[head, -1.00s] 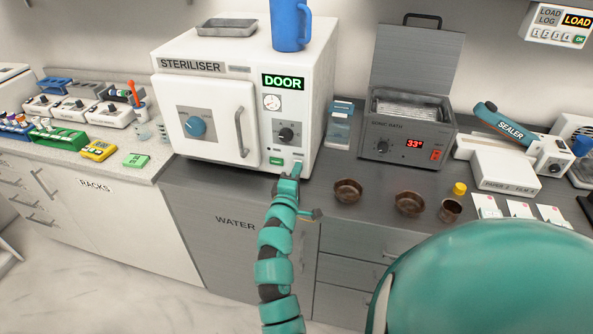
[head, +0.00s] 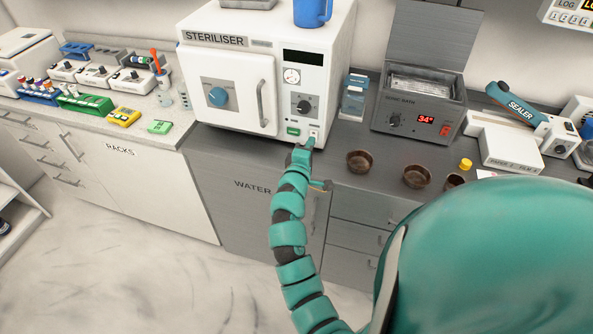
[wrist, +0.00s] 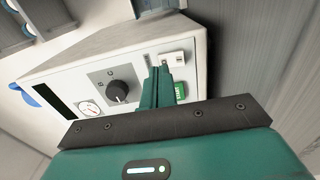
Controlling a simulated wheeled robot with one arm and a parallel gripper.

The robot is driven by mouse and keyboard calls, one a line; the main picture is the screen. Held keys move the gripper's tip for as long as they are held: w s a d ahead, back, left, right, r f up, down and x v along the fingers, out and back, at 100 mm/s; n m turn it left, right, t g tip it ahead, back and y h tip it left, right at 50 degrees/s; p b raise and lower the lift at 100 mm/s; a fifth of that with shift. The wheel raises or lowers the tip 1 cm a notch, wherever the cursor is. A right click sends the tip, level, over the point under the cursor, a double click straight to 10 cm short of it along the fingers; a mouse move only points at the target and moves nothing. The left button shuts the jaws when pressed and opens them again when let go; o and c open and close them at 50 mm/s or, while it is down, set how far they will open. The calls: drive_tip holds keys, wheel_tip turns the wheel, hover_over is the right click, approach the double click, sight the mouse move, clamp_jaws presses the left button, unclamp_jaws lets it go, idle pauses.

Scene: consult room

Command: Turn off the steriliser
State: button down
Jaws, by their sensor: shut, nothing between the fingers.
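The white steriliser (head: 240,100) stands on the grey counter in the head view, its door closed. Its display (head: 303,58) is dark. Its panel has a gauge (head: 291,76), a black knob (head: 303,106), a green button (head: 293,131) and a small white switch (head: 315,134) at the lower right. My gripper (head: 309,144) is shut and empty, its tip at the white switch. In the wrist view the shut fingers (wrist: 164,75) reach the panel beside the switch plate (wrist: 178,58); the knob (wrist: 117,91) is to the left. Whether the fingertips touch the switch is hard to tell.
A blue mug (head: 312,12) and a metal tray stand on top of the steriliser. To the right are a sonic bath (head: 418,110), brown bowls (head: 360,161) and a sealer (head: 515,105). Racks (head: 85,103) stand on the left counter.

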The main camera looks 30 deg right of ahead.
drive_tip(key=b+v, duration=0.1)
drive_tip(key=v, duration=0.2)
drive_tip(key=shift+a, duration=0.2)
drive_tip(key=shift+s+a+f, duration=0.15)
drive_tip(key=shift+s+a, duration=0.05)
drive_tip(key=shift+s, duration=0.05)
drive_tip(key=b+v, duration=0.2)
drive_tip(key=v, duration=0.5)
drive_tip(key=shift+r, duration=0.4)
drive_tip(key=shift+d, duration=0.15)
